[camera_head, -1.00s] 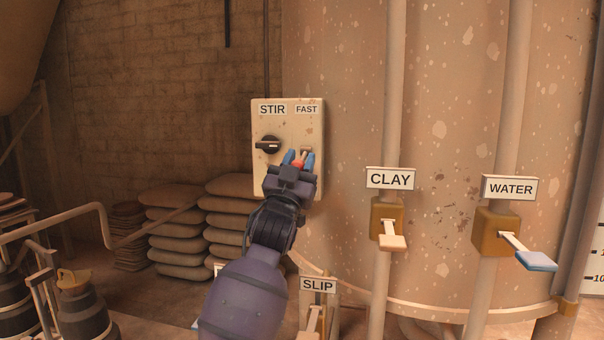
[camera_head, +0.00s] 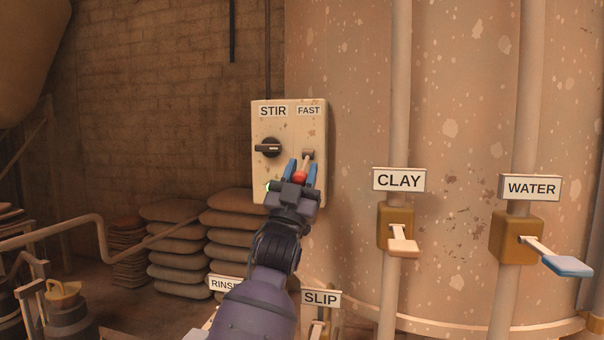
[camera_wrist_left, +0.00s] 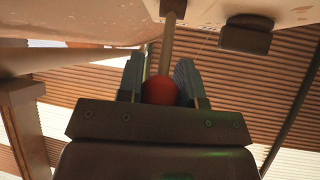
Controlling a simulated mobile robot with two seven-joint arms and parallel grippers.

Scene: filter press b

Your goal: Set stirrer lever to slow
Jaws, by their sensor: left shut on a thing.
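The stirrer control box (camera_head: 288,128) is a cream panel marked STIR and FAST, mounted in front of the big tank. Its lever (camera_head: 307,163) comes out below the FAST label and ends in a red ball knob (camera_head: 299,178). My left gripper (camera_head: 301,174) is shut on the red knob, with a blue finger on each side. In the left wrist view the red knob (camera_wrist_left: 160,91) sits between the fingers, and the lever's rod (camera_wrist_left: 167,50) runs up to the panel. A slow label does not show. My right gripper is not in view.
A black rotary knob (camera_head: 268,148) is on the same panel, left of the lever. Stacked sacks (camera_head: 180,235) lie at the left. SLIP and RINSE signs stand below.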

